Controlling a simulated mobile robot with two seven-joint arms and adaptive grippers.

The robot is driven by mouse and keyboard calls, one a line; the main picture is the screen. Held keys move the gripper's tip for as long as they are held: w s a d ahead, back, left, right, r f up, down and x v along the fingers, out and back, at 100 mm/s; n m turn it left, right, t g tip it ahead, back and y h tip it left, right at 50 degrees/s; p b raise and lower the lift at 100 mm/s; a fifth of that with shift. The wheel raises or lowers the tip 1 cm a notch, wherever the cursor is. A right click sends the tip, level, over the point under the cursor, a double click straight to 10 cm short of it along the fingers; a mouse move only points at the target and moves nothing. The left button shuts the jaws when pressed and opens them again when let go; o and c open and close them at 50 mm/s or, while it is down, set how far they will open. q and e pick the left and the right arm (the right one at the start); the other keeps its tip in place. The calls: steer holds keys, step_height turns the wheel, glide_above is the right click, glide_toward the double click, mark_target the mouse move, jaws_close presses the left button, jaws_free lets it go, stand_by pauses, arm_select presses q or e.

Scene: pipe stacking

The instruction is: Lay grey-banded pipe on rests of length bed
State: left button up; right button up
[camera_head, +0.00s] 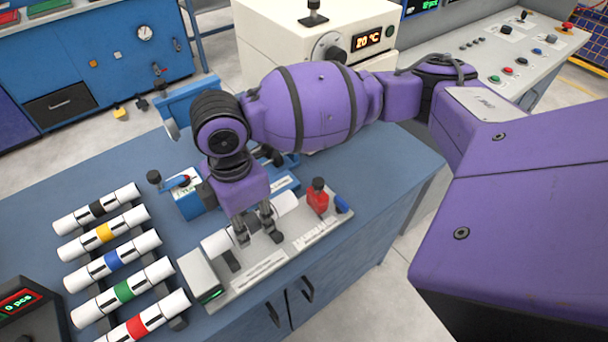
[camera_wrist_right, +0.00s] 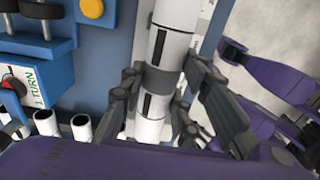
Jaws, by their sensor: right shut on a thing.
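The white grey-banded pipe (camera_wrist_right: 172,43) is held at its grey band (camera_wrist_right: 163,82) between the fingers of my right gripper (camera_wrist_right: 160,98). In the head view my right gripper (camera_head: 256,229) points down over the length bed (camera_head: 262,268), shut on the pipe. The pipe's left part (camera_head: 215,243) and right part (camera_head: 286,203) show on either side of the fingers. The pipe lies lengthwise along the bed, just over or on its rests; I cannot tell whether it touches them. A dark rest (camera_head: 231,261) shows below its left part. My left gripper is not in view.
A rack at left holds several white pipes with coloured bands, among them a red-banded one (camera_head: 137,326). A grey block with a green light (camera_head: 203,278) stands at the bed's left end, a red part (camera_head: 318,198) at its right. A blue lever device (camera_head: 186,200) stands behind.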

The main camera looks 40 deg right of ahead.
mark_target(251, 230)
steer(key=shift+f+b, duration=0.3)
steer(key=shift+f, duration=2.1)
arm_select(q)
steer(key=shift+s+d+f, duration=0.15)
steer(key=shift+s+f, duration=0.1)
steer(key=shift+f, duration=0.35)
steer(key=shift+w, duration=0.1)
arm_select(e)
steer(key=shift+f, duration=0.1)
steer(key=shift+f, duration=0.2)
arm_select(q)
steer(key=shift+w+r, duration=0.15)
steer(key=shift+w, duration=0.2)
